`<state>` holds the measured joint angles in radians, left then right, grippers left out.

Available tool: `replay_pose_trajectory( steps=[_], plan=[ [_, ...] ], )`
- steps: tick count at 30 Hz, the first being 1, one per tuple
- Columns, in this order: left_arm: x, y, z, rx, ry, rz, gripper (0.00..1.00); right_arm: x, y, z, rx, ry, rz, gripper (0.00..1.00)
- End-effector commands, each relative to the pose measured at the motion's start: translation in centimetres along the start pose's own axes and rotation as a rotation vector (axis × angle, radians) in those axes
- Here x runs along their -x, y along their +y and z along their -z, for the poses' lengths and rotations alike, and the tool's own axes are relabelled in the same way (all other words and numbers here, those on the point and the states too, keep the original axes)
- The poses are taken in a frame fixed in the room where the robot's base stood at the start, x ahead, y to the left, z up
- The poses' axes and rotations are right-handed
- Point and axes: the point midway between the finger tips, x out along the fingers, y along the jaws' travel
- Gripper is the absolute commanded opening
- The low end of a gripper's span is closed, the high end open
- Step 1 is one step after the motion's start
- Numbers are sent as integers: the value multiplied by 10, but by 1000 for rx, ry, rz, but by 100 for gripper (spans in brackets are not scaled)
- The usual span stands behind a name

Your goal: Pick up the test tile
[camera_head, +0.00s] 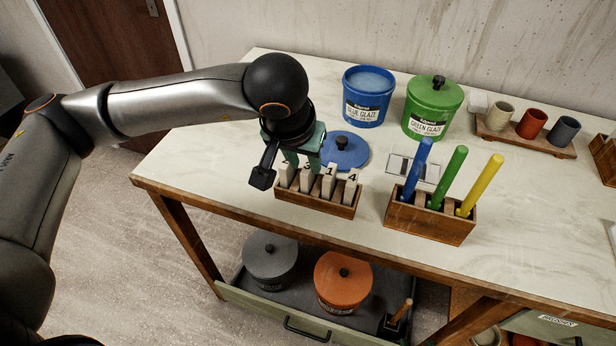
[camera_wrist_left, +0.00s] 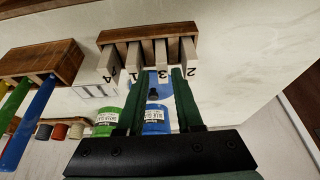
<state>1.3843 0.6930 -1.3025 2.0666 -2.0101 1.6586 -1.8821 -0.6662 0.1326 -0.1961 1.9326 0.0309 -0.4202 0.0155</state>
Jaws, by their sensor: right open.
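Several upright test tiles stand in slots of a small wooden rack (camera_head: 318,203), numbered 2 (camera_head: 286,174), 3 (camera_head: 306,179), 1 (camera_head: 328,184) and 4 (camera_head: 350,189) from left to right in the head view. The rack also shows in the left wrist view (camera_wrist_left: 148,31). My left gripper (camera_head: 302,165) is over the rack with its green fingers pointing down at the tile tops. In the left wrist view its fingertips (camera_wrist_left: 164,70) are apart, on either side of the tile marked 3 (camera_wrist_left: 161,54). Contact is unclear. My right gripper is out of view.
A wooden holder (camera_head: 425,222) with blue, green and yellow sticks stands right of the rack. A blue lid (camera_head: 355,153), blue glaze bucket (camera_head: 366,95) and green glaze bucket (camera_head: 431,107) are behind. Several small cups sit on a tray (camera_head: 520,141). The table's front edge is close.

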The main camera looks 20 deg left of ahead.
Motion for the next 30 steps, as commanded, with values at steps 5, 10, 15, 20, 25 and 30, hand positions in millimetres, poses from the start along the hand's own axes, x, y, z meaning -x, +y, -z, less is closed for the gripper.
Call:
replay_pose_trajectory(
  steps=[5, 10, 15, 20, 25, 30],
  plan=[
    [-13, -1, 2, 1, -3, 0, 35, 2, 1, -1, 0, -4, -3, 56],
    [-39, -3, 6, 2, -5, 0, 35, 5, 3, -1, 0, -6, -7, 56],
    [-56, -3, 6, 0, -3, -1, 35, 6, 3, -3, -2, -6, -9, 56],
    [-57, -3, 6, 0, -2, -1, 35, 6, 3, -3, -2, -6, -9, 56],
    [-57, -3, 6, 0, -2, -1, 25, 6, 3, -3, -2, -7, -9, 56],
    [-57, -3, 7, 1, -1, -1, 6, 6, 3, -4, -2, -8, -9, 56]
  ],
)
